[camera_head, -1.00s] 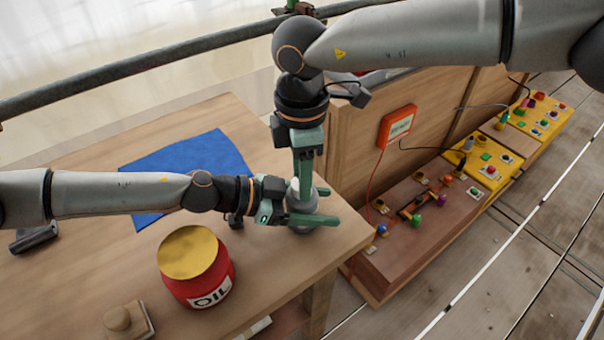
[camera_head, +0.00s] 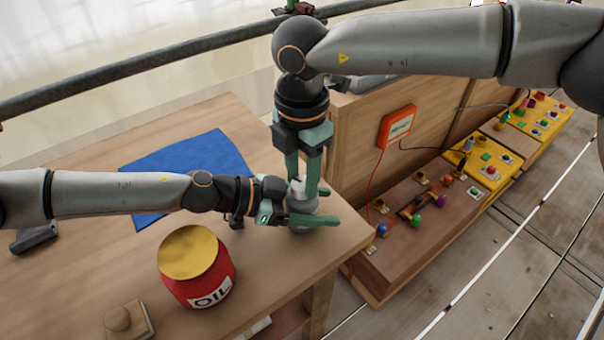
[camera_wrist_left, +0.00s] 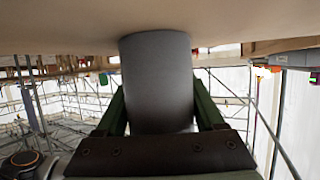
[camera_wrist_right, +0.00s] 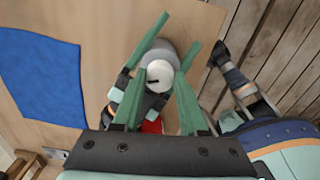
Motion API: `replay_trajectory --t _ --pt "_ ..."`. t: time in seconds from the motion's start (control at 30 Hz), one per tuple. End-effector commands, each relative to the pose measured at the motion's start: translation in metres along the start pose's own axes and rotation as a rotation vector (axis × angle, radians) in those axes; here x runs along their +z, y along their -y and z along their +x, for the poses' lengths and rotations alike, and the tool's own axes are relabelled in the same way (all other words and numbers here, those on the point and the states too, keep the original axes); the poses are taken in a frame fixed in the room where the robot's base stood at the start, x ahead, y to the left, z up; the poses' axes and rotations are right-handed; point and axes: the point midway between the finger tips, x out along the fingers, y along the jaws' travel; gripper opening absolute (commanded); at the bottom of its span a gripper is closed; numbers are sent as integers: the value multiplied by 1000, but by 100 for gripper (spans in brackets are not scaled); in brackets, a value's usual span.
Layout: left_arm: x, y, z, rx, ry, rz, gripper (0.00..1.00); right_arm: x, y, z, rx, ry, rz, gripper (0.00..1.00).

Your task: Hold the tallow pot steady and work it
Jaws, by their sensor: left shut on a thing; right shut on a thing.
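The tallow pot (camera_head: 304,206) is a small grey cylinder with a paler top, standing upright near the right corner of the wooden table. In the left wrist view the grey pot wall (camera_wrist_left: 158,80) fills the space between the green fingers. My left gripper (camera_head: 314,210) comes in level from the left and is shut on the pot's body. My right gripper (camera_head: 303,182) points down from above and is shut on the pot's top. In the right wrist view the pale round top (camera_wrist_right: 158,70) with a small dark mark lies between its fingertips. The fingers partly hide the pot.
A red oil jar (camera_head: 198,284) with a gold lid stands nearby on the table (camera_head: 80,270). A blue cloth (camera_head: 185,172) lies behind my left arm. A knobbed wooden block (camera_head: 130,321) is at the front. An orange box (camera_head: 397,125) and button panels are right of the table.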

Motion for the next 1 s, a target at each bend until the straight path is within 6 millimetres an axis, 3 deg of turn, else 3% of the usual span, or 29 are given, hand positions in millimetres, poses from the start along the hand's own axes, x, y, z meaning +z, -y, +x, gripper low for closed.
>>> replay_trajectory --t 0.33,0.37,0.6,0.87,1.0 --pt "1 0 0 -2 1 -1 7 -1 0 -1 2 -3 -3 0" --pt "1 0 0 -2 1 -1 7 -1 0 -1 2 -3 -2 46" --pt "1 0 0 -1 1 0 7 -1 0 0 1 -2 -2 73" --pt "0 0 0 -1 1 0 7 0 0 -1 1 -1 -1 74" --pt "0 0 0 -1 1 0 7 0 -1 -12 5 0 -1 74"
